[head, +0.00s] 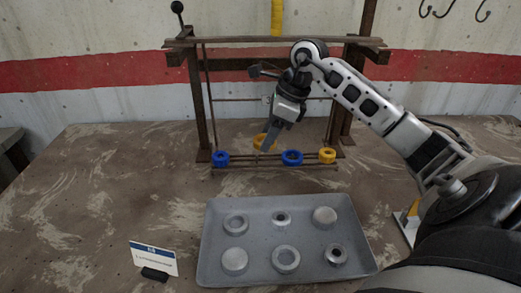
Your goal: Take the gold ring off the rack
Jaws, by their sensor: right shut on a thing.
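My right gripper (266,145) reaches down from the upper right and is shut on a gold ring (258,141). The fingers cover part of this ring. It sits higher in the picture than the other rings; I cannot tell whether it touches the rack. The wooden rack (203,110) stands at the back of the table. Along its low front rail are a blue ring (220,159) at left, another blue ring (292,157) right of the gripper, and a second gold ring (327,156) at the right end. My left gripper is not in view.
A grey tray (258,207) with several round metal parts lies in front of the rack. A small sign card (153,258) stands at the tray's left. A yellow-and-white object (411,210) is partly hidden by my right arm. The table's left side is mostly clear.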

